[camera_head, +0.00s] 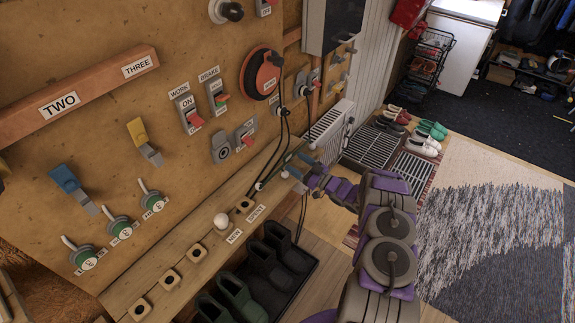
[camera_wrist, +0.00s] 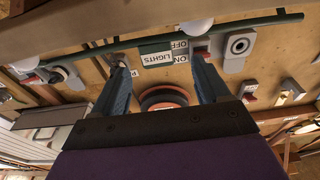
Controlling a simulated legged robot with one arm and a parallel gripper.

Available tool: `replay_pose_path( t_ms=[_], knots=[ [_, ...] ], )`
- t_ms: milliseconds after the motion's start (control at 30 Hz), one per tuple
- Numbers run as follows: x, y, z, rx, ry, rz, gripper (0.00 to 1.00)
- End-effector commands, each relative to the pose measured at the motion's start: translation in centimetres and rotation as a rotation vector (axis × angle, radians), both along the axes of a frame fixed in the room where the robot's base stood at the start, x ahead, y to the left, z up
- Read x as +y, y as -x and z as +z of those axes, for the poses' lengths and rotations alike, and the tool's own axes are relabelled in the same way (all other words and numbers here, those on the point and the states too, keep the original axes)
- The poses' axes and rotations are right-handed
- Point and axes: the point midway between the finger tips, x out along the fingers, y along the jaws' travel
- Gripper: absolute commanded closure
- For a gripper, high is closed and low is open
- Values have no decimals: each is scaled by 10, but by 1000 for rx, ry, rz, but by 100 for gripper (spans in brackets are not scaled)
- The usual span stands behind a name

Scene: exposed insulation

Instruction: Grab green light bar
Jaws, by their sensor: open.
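The green light bar (camera_wrist: 100,48) is a thin dark green tube across the top of the wrist view, with a white round part near its right end. A green and white sign reading LIGHTS, ON and OFF (camera_wrist: 157,58) shows beside it, upside down. My gripper (camera_wrist: 160,68) is open, its two blue fingers apart and pointing towards the bar. Nothing is held between them. Whether the fingertips touch the bar cannot be told. In the head view my gripper (camera_head: 298,174) is beside the wooden ledge, close to the bar (camera_head: 275,167), which looks thin and partly hidden there.
A wooden panel with switches (camera_head: 190,114), levers (camera_head: 120,227) and a round orange-rimmed device (camera_head: 262,73) stands behind the ledge (camera_head: 180,262). Dark cables (camera_head: 284,120) hang near my gripper. Boots (camera_head: 240,297) stand below the ledge. The rug (camera_head: 490,210) to the right is clear.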

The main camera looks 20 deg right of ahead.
Motion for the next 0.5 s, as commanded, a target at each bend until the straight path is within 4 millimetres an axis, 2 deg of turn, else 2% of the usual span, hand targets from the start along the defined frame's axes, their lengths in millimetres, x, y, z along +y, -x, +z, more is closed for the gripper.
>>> replay_pose_path(
  t_ms=[167,500],
  knots=[
    [3,-7,1,0,0,-1,25],
    [26,-44,5,-1,0,3,25]
  ],
)
